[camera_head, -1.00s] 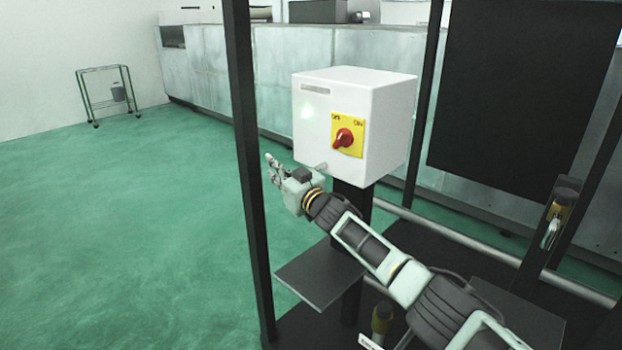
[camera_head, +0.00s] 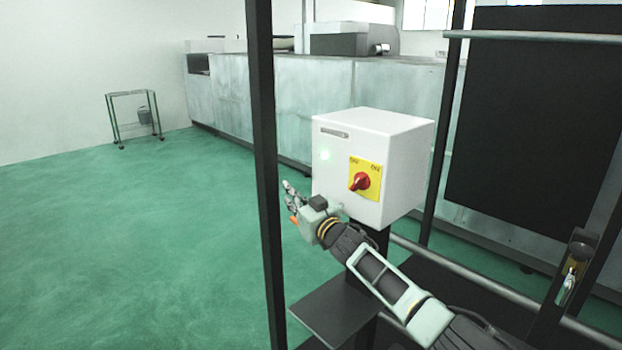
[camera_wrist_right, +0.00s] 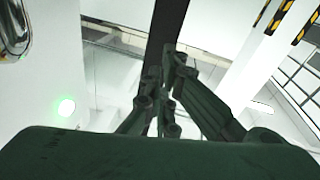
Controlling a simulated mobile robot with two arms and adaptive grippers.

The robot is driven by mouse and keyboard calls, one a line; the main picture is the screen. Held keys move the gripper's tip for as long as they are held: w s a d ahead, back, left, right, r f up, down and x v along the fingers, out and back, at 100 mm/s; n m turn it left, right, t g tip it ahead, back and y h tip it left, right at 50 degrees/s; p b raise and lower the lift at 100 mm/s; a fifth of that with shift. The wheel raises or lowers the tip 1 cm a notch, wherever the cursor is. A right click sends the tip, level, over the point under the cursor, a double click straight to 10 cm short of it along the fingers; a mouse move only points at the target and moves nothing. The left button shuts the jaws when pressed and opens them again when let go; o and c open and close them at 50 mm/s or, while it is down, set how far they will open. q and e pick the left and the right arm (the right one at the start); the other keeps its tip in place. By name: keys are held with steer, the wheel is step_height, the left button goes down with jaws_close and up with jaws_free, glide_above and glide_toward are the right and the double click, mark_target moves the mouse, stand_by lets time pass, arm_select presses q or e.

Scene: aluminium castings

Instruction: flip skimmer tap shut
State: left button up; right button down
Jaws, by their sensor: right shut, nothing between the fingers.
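A white box (camera_head: 343,150) on a dark post carries a yellow plate with a red rotary knob (camera_head: 362,181) and a lit green lamp (camera_head: 325,155). I cannot tell which part is the skimmer tap. A small stub shows at the box's lower front, partly behind my wrist. My right gripper (camera_head: 291,194) is shut and empty, just left of the box's lower front, apparently apart from it. The right wrist view shows my closed fingers (camera_wrist_right: 168,100), the green lamp (camera_wrist_right: 66,106) at the left and a shiny metal part (camera_wrist_right: 14,28) at the upper left. My left gripper is out of view.
A black frame post (camera_head: 264,180) stands left of my right gripper. A dark flat plate (camera_head: 335,315) lies below my arm. A yellow and silver fitting (camera_head: 570,283) sits at the right. Green floor is open to the left, with a small cart (camera_head: 133,120) far back.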

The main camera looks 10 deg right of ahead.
steer(key=s+d+r, duration=0.3)
steer(key=s+r, duration=0.3)
steer(key=s, duration=0.1)
steer(key=shift+d, duration=0.25)
